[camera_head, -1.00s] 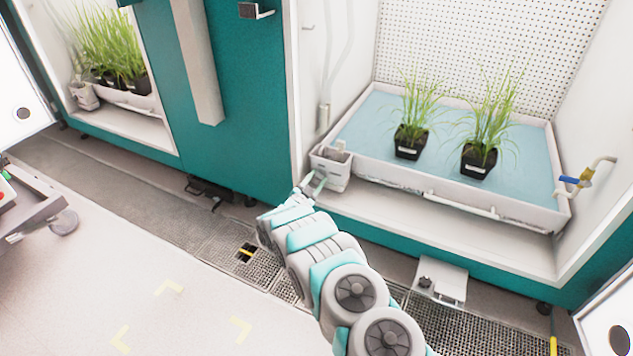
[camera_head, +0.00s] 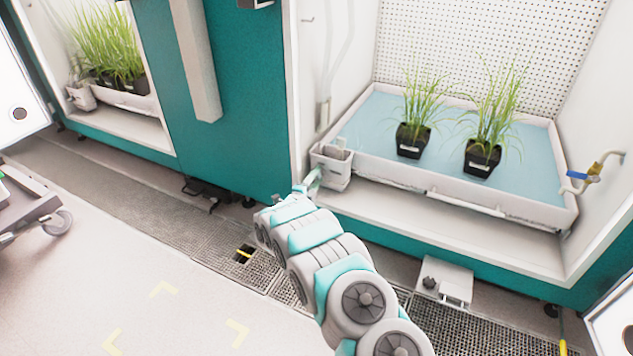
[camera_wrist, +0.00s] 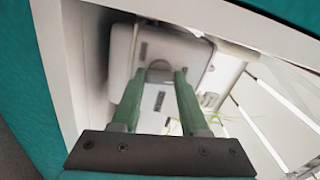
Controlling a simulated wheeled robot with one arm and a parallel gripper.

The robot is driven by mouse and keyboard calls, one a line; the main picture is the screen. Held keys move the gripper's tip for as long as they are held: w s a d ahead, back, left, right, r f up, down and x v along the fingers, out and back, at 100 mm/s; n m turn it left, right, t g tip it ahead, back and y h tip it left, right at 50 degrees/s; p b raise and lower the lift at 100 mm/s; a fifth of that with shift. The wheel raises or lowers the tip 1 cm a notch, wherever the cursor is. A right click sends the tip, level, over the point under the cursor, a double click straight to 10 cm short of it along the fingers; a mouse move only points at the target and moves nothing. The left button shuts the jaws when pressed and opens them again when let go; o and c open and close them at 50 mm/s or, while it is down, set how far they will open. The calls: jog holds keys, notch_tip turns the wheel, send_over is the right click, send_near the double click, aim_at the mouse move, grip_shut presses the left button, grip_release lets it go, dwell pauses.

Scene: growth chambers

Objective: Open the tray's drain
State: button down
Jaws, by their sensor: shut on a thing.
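The tray (camera_head: 500,207) is a shallow white basin of bluish water in the right chamber. A small white drain box (camera_head: 332,170) adjoins its left front corner, with a grey part inside its top. My gripper (camera_head: 313,178) is at the box's front left side. In the wrist view, my gripper (camera_wrist: 160,74) has its two green fingers either side of a small grey rounded part (camera_wrist: 158,70) on the pale box and is shut on it. The finger contact itself is hard to make out. The inside of the drain is hidden.
Two black pots of grass (camera_head: 482,158) stand in the tray. A tap with a blue handle (camera_head: 578,175) is on the right wall. The white chamber sill (camera_head: 440,225) is clear. A floor grate (camera_head: 230,255) runs below, and a cart (camera_head: 30,210) stands at left.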

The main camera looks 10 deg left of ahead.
jog(key=shift+m+b, duration=0.45)
jog(key=shift+m, duration=0.35)
jog(key=shift+c, duration=2.1)
grip_release()
jog(key=v, duration=0.7)
jog(key=shift+s+p, duration=0.3)
jog(key=shift+s, duration=0.05)
jog(key=shift+a+r, duration=0.1)
